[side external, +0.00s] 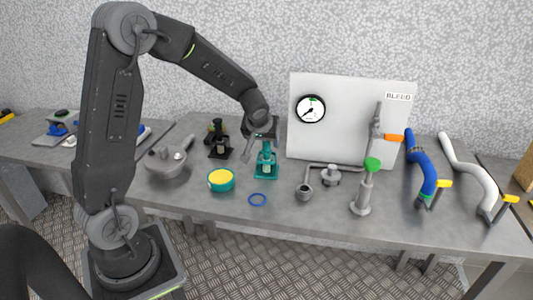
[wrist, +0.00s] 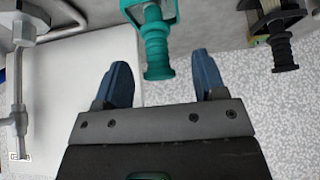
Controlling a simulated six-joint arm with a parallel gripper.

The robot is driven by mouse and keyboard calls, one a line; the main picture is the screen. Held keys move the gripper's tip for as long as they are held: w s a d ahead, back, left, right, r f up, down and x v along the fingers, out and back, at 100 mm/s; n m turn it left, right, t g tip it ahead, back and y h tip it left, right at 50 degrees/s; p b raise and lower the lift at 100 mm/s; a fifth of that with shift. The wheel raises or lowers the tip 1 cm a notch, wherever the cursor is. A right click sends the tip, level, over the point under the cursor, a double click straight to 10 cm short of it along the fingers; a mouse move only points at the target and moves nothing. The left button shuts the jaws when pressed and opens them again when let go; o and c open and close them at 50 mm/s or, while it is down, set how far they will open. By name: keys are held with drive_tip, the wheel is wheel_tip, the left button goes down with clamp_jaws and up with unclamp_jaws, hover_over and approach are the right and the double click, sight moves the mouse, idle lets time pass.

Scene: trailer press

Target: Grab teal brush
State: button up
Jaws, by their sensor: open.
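The teal brush (side external: 266,167) stands upright on the grey bench, left of the white panel. In the wrist view the teal brush (wrist: 157,42) shows a ribbed, knob-like end pointing between my fingers and an open frame beyond it. My gripper (side external: 261,143) is at the upper part of the brush in the side view, and partly covers it. In the wrist view my gripper (wrist: 160,75) is open, with blue-grey fingers apart on either side of the ribbed end. A gap shows on both sides, and no contact is visible.
A black, similarly shaped piece (side external: 220,147) stands just left; it also shows in the wrist view (wrist: 281,45). A white panel with a gauge (side external: 311,109) rises to the right.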

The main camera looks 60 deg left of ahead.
sight(266, 150)
drive_tip(key=x, duration=0.4)
drive_tip(key=shift+w+f, duration=0.15)
drive_tip(key=shift+c, duration=0.2)
drive_tip(key=c, duration=1)
